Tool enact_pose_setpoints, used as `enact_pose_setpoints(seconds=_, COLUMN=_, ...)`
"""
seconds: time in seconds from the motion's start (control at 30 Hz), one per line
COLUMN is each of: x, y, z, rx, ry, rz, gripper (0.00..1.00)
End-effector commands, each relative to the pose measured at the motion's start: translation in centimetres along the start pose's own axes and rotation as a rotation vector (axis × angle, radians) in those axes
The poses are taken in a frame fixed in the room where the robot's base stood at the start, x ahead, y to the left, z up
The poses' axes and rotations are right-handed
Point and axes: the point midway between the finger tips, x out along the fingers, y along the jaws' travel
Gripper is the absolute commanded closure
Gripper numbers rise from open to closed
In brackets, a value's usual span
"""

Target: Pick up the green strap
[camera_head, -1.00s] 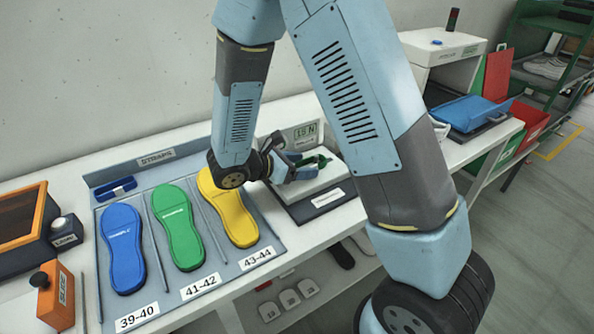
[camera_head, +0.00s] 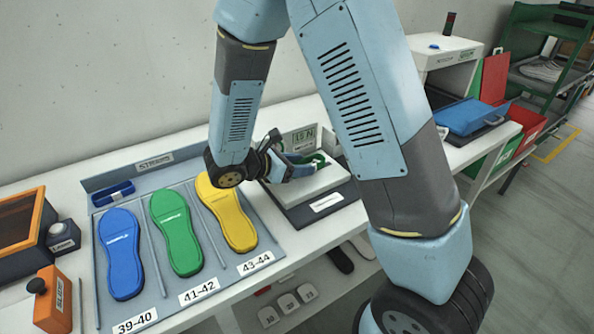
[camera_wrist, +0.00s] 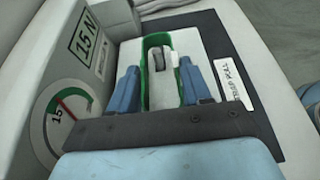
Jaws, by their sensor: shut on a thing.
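The green strap (camera_wrist: 146,66) is a narrow loop, seen in the wrist view between the two blue fingers of my gripper (camera_wrist: 160,72). The fingers are closed against its two sides. A grey piece with a white part shows inside the loop; I cannot tell whether it touches the strap. In the head view the strap (camera_head: 318,157) shows as a small green curve beside my gripper (camera_head: 304,163), over the white block of the pull tester (camera_head: 325,180). The wrist and arm hide part of it. I cannot tell whether the strap touches the block.
The tester's gauge panel (camera_wrist: 75,85), marked 15 N, stands close on the left in the wrist view. A strap tray with a blue strap (camera_head: 112,193) and blue, green (camera_head: 176,232) and yellow insoles lies left. A blue bin (camera_head: 466,116) stands at right.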

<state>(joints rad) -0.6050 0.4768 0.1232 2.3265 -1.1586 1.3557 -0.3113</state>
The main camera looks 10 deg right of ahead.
Motion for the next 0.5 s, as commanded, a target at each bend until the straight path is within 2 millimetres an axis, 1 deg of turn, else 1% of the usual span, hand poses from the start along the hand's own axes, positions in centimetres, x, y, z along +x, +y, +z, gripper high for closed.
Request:
enact_pose_setpoints(seconds=0.17, x=-1.3, y=0.0, z=3.1, rx=0.007, ry=0.002, rz=0.001, gripper=0.86)
enact_pose_setpoints(seconds=0.5, x=-4.2, y=0.0, z=10.1, rx=0.005, ry=0.002, rz=0.002, gripper=0.86)
